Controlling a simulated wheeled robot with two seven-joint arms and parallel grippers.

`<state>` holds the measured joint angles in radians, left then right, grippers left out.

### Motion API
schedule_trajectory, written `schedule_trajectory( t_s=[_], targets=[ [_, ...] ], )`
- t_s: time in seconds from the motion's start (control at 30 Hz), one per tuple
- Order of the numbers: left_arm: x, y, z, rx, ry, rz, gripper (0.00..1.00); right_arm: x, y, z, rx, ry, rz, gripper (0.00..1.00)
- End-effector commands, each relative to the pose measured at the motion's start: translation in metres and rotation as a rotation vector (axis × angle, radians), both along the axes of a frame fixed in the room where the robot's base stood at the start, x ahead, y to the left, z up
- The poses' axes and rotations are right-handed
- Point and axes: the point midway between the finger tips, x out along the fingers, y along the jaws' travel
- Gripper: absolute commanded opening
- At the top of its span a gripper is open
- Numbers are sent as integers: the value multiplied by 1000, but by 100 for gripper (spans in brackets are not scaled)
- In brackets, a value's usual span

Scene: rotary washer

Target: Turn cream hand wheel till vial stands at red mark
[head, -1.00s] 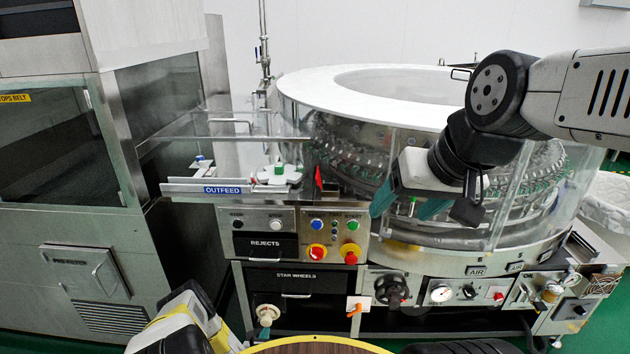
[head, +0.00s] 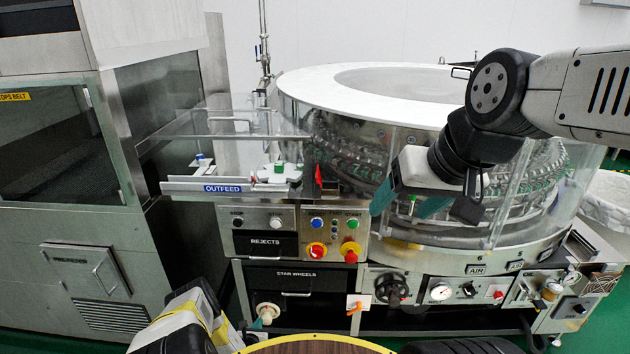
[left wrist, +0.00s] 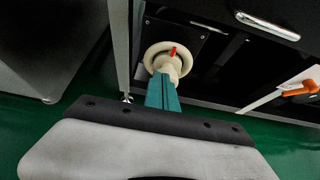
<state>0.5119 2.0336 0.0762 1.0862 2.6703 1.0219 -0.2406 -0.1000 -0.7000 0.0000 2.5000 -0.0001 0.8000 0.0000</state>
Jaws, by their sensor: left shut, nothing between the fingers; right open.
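The cream hand wheel (head: 269,311) sits on the front panel below the star wheels label; it also shows in the left wrist view (left wrist: 150,57). My left gripper (head: 259,322) is shut and empty, its teal fingertips at the wheel's lower left. In the left wrist view the fingers (left wrist: 163,88) overlap the wheel's hub; contact cannot be told. A small red tab (left wrist: 172,51) shows at the wheel. A red pointer (head: 319,178) stands by the outfeed. Green-tipped vials (head: 545,190) ring the washer, too small to single out. My right gripper (head: 409,203) is open in front of the guard.
The clear washer guard (head: 470,225) fills the right side. A control panel (head: 335,235) with buttons, an orange lever (head: 356,306) and a black knob (head: 392,289) lie right of the wheel. A steel cabinet (head: 70,230) stands left. A round brown top (head: 318,347) is at the bottom.

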Motion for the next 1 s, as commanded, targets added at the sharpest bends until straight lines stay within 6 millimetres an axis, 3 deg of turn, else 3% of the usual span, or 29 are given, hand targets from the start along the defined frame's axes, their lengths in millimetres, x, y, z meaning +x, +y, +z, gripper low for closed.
schedule_trajectory(
  t_s=[0.3, 1.0],
  targets=[
    [23, -1, 0, 0, 0, 2, 0, 0, 0, 0, 0, 0, 0, 69],
    [24, -3, 1, -1, 1, 3, 0, 0, 0, 0, 0, 0, 0, 69]
  ],
)
